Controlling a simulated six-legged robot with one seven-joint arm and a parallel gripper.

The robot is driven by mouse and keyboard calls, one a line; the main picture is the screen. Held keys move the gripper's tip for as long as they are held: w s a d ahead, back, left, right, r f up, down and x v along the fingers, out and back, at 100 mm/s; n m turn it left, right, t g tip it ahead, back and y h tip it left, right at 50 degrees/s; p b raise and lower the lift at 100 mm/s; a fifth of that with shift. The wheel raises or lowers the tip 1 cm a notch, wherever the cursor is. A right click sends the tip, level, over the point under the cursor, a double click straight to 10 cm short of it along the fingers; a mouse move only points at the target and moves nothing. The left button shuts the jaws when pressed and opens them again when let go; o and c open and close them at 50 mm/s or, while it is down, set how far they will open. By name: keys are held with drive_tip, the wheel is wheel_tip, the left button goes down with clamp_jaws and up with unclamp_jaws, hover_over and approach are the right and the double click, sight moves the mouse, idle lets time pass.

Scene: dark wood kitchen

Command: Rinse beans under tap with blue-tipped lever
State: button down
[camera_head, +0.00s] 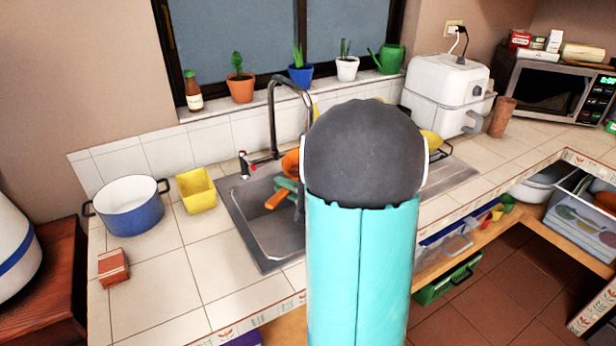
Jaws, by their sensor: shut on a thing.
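The tall metal tap (272,118) arches over the back of the grey sink (257,232). A small lever with a red tip (253,168) shows to the left of the tap's base; I cannot make out a blue-tipped lever. My turquoise arm with its dark round joint fills the middle of the view and covers the right part of the basin. My gripper is hidden behind it. An orange rounded thing (291,161) and an orange handle-like piece (277,200) stick out left of my arm, beside a teal thing (286,184). I see no beans.
A blue pot (130,210), a yellow container (196,191) and a small reddish block (113,268) stand on the tiled counter (160,285) left of the sink. Potted plants line the sill. A white appliance (447,90) and a microwave (548,90) stand to the right.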

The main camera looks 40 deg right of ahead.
drive_tip(key=s+a, duration=0.4)
drive_tip(key=s, duration=0.2)
idle(0.6)
drive_tip(key=shift+s+a, duration=0.1)
drive_tip(key=shift+s, duration=0.05)
idle(1.6)
